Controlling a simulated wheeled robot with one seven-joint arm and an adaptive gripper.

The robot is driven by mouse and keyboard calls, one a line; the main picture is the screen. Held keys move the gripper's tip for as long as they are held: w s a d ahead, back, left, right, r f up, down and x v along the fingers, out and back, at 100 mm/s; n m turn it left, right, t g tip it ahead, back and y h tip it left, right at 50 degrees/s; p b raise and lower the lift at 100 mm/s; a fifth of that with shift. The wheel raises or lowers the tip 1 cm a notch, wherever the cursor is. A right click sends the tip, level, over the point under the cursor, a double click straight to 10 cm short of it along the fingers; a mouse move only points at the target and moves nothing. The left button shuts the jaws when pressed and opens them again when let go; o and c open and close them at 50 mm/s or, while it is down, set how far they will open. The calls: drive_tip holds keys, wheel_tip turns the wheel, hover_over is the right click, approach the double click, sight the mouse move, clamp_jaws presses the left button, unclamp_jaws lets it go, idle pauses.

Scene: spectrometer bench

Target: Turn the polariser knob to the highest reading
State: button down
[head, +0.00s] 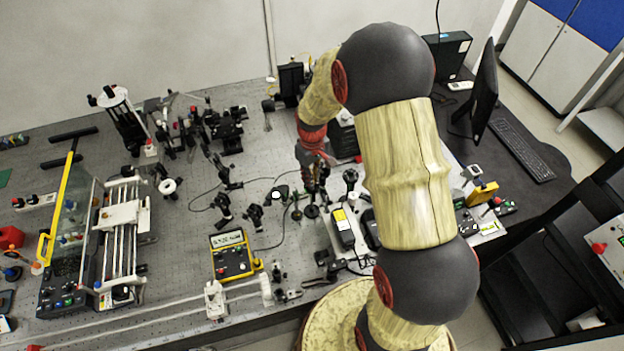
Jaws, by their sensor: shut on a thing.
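My gripper (315,188) points down over the optical bench, left of my arm. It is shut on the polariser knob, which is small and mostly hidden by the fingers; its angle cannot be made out. Small dark optic mounts stand close around the fingertips. A yellow meter (232,262) with a lit display stands on the bench, left of and nearer than the gripper. Its digits are too small to read surely.
Several post-mounted optics (222,207) stand left of the gripper, with black cables between them. A black and yellow box (342,228) lies close at its right. A railed instrument (122,238) fills the left. A monitor (484,92) and keyboard (521,150) are at right.

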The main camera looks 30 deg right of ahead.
drive_tip(key=m+b, duration=0.1)
drive_tip(key=m, duration=0.3)
drive_tip(key=shift+m, duration=0.3)
drive_tip(key=shift+m+b, duration=0.5)
drive_tip(key=shift+m, duration=1.5)
drive_tip(key=c, duration=1.8)
unclamp_jaws()
drive_tip(key=shift+r, duration=0.1)
wheel_tip(320, 180, up, 12)
